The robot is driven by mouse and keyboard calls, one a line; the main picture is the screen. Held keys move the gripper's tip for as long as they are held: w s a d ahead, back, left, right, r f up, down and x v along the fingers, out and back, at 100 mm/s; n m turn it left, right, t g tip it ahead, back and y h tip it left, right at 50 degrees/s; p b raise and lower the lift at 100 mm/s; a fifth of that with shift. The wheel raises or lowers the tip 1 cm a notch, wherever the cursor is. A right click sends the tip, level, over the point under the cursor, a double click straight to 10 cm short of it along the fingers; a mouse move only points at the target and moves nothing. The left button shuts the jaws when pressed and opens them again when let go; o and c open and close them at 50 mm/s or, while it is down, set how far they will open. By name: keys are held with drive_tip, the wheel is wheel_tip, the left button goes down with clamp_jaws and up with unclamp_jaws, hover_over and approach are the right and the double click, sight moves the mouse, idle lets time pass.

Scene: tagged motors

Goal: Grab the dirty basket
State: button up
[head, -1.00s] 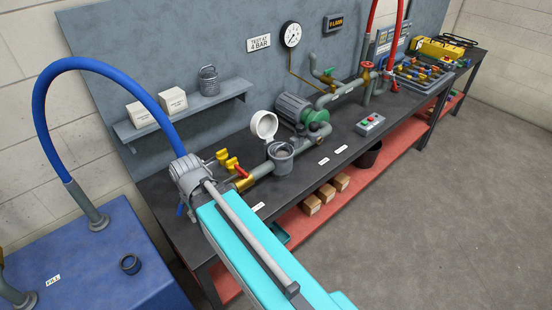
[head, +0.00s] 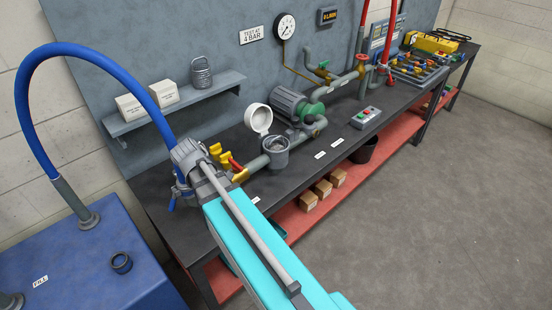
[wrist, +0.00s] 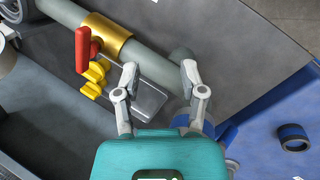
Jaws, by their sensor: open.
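The strainer pot (head: 277,158) stands on the bench in the head view with its white round lid (head: 258,118) swung open. Something grey shows inside its mouth, but I cannot tell whether it is the dirty basket. A grey wire basket with a handle (head: 202,73) stands on the wall shelf. In the wrist view my gripper (wrist: 160,72) is open and empty, its two fingers apart above the grey pipe (wrist: 150,62). It is left of the strainer pot in the head view, where its fingertips are hard to make out.
A red-handled valve (wrist: 84,48) and yellow handles (wrist: 95,78) are close to my gripper's left finger in the wrist view. A blue tank (head: 75,262) with a blue hose (head: 22,90) stands left. The green-ended pump (head: 300,105) is behind the pot. Floor at right is clear.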

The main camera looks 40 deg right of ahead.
sight(240, 167)
drive_tip(key=w+d+n+h+b, duration=0.1)
drive_tip(key=d+n, duration=0.1)
drive_tip(key=d, duration=0.1)
drive_tip(key=w+d+f+n+h+b, duration=0.1)
drive_tip(key=w+d+n, duration=0.1)
drive_tip(key=d, duration=0.1)
drive_tip(key=w+d+n+h+b, duration=0.1)
drive_tip(key=w+d+h, duration=0.1)
drive_tip(key=d, duration=0.1)
drive_tip(key=shift+w+d+f+n+b, duration=0.15)
drive_tip(key=shift+w+d+n+b, duration=0.1)
drive_tip(key=shift+n+b, duration=0.15)
drive_tip(key=w+d+n+h+b, duration=0.1)
drive_tip(key=d+n, duration=0.1)
drive_tip(key=d, duration=0.1)
drive_tip(key=w+d+r+n+h+b, duration=0.1)
drive_tip(key=w+d+n+h+b, duration=0.1)
drive_tip(key=d, duration=0.1)
drive_tip(key=w+d+n+h+b, duration=0.1)
drive_tip(key=d+n, duration=0.2)
drive_tip(key=shift+w+d+r+h, duration=0.3)
drive_tip(key=shift+w, duration=0.05)
drive_tip(key=shift+w+d+r+n+g+h+b, duration=0.15)
drive_tip(key=shift+d+r+n+g+h+b, duration=0.2)
drive_tip(key=shift+d+n, duration=0.25)
